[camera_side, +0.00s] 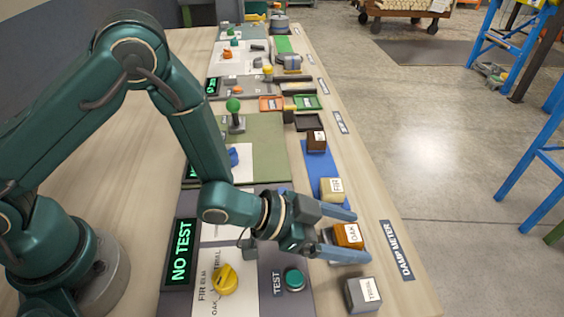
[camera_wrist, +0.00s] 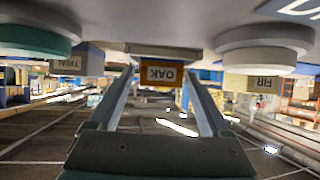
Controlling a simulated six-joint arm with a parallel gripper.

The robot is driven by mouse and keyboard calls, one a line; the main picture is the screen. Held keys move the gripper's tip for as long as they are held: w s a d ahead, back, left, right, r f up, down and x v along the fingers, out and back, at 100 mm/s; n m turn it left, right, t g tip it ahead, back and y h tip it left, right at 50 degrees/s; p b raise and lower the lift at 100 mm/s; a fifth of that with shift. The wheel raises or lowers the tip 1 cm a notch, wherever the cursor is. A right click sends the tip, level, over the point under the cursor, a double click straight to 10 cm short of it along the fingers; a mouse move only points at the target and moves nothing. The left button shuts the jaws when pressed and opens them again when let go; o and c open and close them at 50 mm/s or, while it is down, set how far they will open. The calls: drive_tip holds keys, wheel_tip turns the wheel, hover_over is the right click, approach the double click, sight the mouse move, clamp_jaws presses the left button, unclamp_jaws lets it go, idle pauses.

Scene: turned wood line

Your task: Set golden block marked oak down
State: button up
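The golden-brown block marked OAK (camera_side: 346,234) sits upright on a small grey plate at the right side of the near station. It also shows in the wrist view (camera_wrist: 160,74), where the picture is upside down and the grey plate (camera_wrist: 165,50) appears above it. My gripper (camera_side: 352,236) is around the block, one finger on each side. The fingers look spread, with a narrow gap beside the block in the wrist view (camera_wrist: 160,80). Exact contact at the fingertips is hard to tell.
A grey TRIAL block (camera_side: 363,293) stands at the near right. A pale FIR block (camera_side: 332,189) and a dark brown block (camera_side: 316,140) stand on the blue strip (camera_side: 320,166). A display (camera_side: 181,253) reads NO TEST, near a yellow knob (camera_side: 225,279) and green button (camera_side: 294,279).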

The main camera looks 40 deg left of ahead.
drive_tip(key=shift+r, duration=0.15)
drive_tip(key=shift+s+a+r, duration=0.1)
drive_tip(key=shift+a+r, duration=0.05)
drive_tip(key=v, duration=0.7)
drive_tip(key=shift+a, duration=0.1)
drive_tip(key=w+a+r+n+y, duration=0.2)
drive_tip(key=a+r+n+y, duration=0.35)
drive_tip(key=a, duration=0.65)
drive_tip(key=s+a+r+n+g+y, duration=0.1)
drive_tip(key=s+a+r, duration=0.1)
drive_tip(key=s, duration=0.4)
drive_tip(key=s+a+r+n+g+y, duration=0.2)
drive_tip(key=s+a+r, duration=0.1)
drive_tip(key=s, duration=0.4)
drive_tip(key=shift+s+a+r, duration=0.3)
drive_tip(key=shift+a, duration=0.55)
drive_tip(key=shift+n, duration=0.25)
